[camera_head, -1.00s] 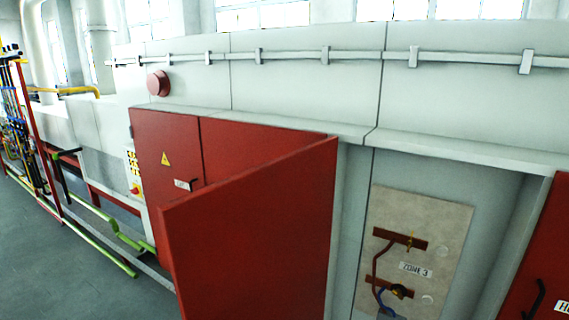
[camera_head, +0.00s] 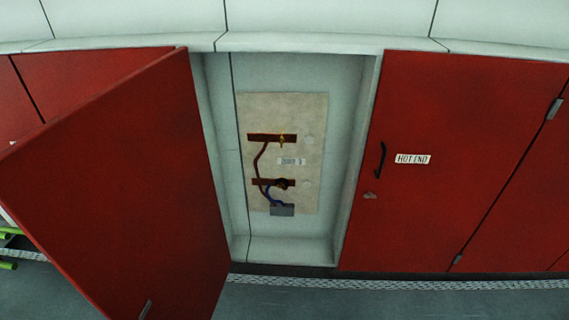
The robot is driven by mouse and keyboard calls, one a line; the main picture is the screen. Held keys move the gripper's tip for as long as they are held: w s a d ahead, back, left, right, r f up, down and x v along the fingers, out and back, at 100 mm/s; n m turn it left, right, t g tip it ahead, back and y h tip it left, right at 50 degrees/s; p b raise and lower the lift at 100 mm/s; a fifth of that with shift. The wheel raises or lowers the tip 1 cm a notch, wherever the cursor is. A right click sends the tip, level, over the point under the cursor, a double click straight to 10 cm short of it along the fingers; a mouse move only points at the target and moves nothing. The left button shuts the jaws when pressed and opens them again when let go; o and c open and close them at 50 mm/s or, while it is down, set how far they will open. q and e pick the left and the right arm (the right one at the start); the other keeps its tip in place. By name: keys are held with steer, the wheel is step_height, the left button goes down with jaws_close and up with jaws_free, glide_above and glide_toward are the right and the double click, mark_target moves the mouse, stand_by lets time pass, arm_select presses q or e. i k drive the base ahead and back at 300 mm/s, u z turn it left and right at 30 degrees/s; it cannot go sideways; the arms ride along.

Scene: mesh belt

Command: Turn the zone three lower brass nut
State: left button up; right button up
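The lower brass nut (camera_head: 282,184) sits on the lower copper-coloured bar (camera_head: 262,182) of the zone three panel (camera_head: 310,115), inside an open recess. It looks dark and small, so its turn angle cannot be told. An upper brass fitting (camera_head: 282,139) sits on the upper bar (camera_head: 262,137). A small white label (camera_head: 291,161) lies between the bars; its text is blurred now but read "ZONE 3" earlier. A brown cable and a blue cable (camera_head: 269,196) run down to a grey block (camera_head: 282,210). Neither of my grippers is in view.
An open red door (camera_head: 120,190) swings out toward me left of the recess. A closed red door (camera_head: 430,130) with a black handle (camera_head: 381,160) and "HOT END" label (camera_head: 412,159) stands to the right. Grey floor (camera_head: 400,303) is free below.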

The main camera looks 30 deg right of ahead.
mark_target(282, 184)
steer(key=z, duration=2)
steer(key=i, duration=1.05)
steer(key=u, duration=2)
